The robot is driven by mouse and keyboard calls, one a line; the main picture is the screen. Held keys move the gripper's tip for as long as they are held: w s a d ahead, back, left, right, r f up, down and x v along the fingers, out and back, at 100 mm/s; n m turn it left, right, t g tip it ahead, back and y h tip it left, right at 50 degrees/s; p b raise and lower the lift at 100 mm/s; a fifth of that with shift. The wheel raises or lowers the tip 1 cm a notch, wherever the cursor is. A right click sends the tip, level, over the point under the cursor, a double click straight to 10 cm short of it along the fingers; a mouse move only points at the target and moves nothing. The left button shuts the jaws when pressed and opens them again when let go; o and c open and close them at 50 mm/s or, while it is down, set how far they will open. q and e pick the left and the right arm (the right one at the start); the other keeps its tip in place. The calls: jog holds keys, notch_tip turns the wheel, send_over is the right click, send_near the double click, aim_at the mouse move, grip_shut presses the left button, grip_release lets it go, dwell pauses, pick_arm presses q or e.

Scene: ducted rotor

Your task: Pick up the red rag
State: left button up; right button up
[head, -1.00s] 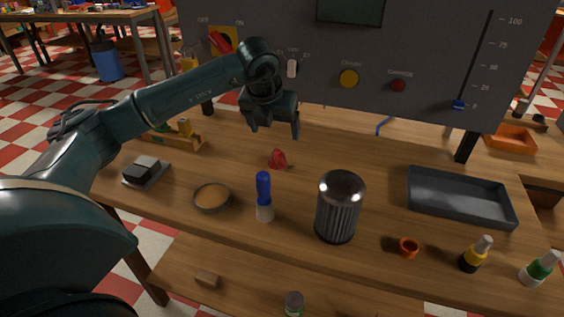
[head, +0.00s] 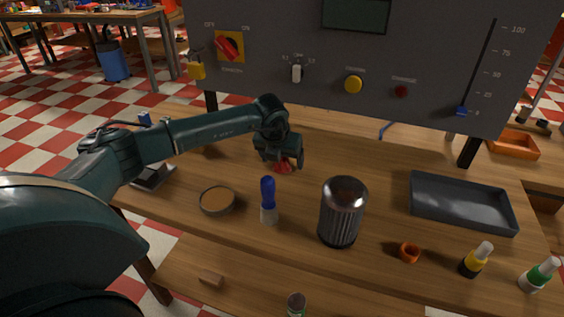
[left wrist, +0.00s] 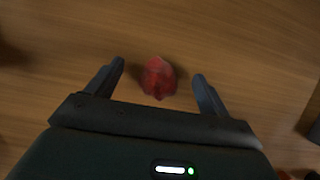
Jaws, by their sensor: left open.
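The red rag (head: 283,167) is a small crumpled heap on the wooden bench, partly hidden behind my left gripper (head: 281,163) in the head view. In the left wrist view the rag (left wrist: 158,77) lies between and slightly beyond the two fingertips of my left gripper (left wrist: 159,72). The fingers are spread wide, with a gap on each side of the rag, and they hold nothing. My right gripper is not in view.
A blue-capped bottle (head: 268,201), a ribbed metal cylinder (head: 341,212) and a shallow round dish (head: 217,200) stand in front of the rag. A dark tray (head: 461,203) lies to the right. A grey control panel (head: 290,75) rises behind.

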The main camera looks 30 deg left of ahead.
pick_arm(q)
jog(key=shift+c, duration=0.3)
jog(key=c, duration=1.1)
notch_tip(320, 180, up, 10)
jog(key=shift+r+b, duration=0.1)
jog(key=shift+b, duration=0.35)
jog(key=o, duration=0.6)
jog(key=shift+c, duration=0.2)
jog(key=c, duration=0.4)
